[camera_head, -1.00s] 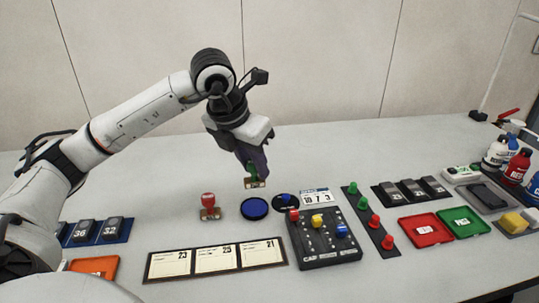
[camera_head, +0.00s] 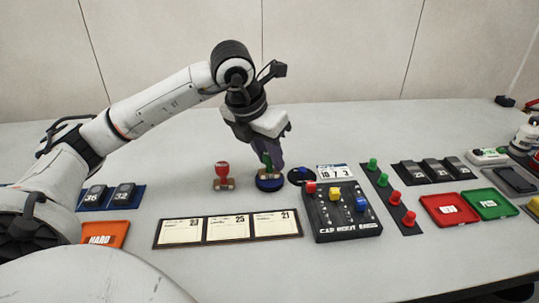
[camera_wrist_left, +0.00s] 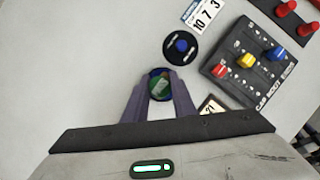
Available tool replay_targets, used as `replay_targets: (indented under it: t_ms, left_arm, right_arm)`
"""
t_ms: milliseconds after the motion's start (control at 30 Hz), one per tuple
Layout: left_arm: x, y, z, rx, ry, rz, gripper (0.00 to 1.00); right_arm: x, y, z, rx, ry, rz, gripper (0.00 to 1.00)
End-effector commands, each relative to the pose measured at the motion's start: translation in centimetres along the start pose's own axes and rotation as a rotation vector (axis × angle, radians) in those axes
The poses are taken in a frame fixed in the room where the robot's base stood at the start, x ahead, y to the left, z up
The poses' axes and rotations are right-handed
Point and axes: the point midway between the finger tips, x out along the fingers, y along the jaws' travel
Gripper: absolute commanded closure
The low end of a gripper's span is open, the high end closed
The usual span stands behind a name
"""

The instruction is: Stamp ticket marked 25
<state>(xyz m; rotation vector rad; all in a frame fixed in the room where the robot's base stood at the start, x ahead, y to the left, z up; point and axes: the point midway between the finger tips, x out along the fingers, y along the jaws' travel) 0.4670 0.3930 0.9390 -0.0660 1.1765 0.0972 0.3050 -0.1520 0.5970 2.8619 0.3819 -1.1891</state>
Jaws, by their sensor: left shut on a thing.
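My left gripper (camera_head: 267,160) is shut on a green-handled stamp (camera_head: 267,164), which is upright over the round blue ink pad (camera_head: 269,184). The stamp's base appears to touch the pad. In the left wrist view the green stamp (camera_wrist_left: 158,88) sits between the fingers (camera_wrist_left: 160,98) and covers most of the pad. The ticket marked 25 (camera_head: 230,228) lies in the middle of a dark three-ticket holder, between tickets 23 (camera_head: 182,232) and 21 (camera_head: 275,224). A red-handled stamp (camera_head: 223,175) stands left of the pad. My right gripper is not in view.
A black panel with coloured knobs (camera_head: 341,228) and a round black piece with a blue knob (camera_head: 301,175) are right of the pad. Red (camera_head: 448,210) and green (camera_head: 490,204) trays lie farther right. An orange HARD tray (camera_head: 103,235) is at left.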

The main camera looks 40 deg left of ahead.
Motion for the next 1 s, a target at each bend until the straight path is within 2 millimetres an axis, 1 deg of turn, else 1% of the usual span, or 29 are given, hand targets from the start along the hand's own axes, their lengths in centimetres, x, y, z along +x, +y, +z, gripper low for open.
replay_targets:
  t_ms: [433, 1000]
  left_arm:
    - [0.01, 0.00, -0.01, 0.000, 0.000, 0.000, 0.90]
    - [0.64, 0.00, -0.27, 0.000, 0.000, 0.000, 0.90]
  right_arm:
    - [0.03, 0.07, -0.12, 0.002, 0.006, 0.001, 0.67]
    - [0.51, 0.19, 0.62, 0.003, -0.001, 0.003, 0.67]
